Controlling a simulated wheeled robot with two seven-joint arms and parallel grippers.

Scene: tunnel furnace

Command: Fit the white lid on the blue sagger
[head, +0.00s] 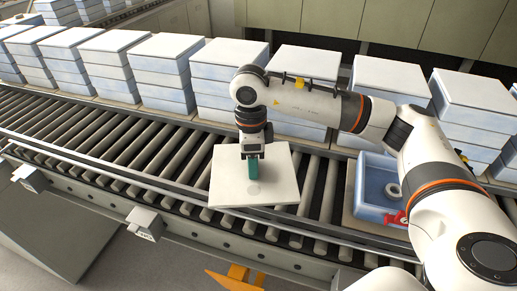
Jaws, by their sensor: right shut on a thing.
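The white lid (228,179) is a flat, square slab over the roller conveyor, left of the blue sagger. My right gripper (254,172) points down at the lid's middle and is shut on it, with a green part between the jaws and the slab. I cannot tell whether the lid rests on the rollers or hangs just above them. The blue sagger (366,211) is an open box to the right, partly hidden by my right arm. A grey ring (393,191) lies inside it, and a red piece (398,218) shows at its front edge. My left gripper is out of view.
Stacks of blue saggers with white lids (165,70) line the back of the conveyor (100,146). Bare rollers lie left of the lid and between it and the sagger. A metal rail runs along the front, and an orange piece (236,279) stands below it.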

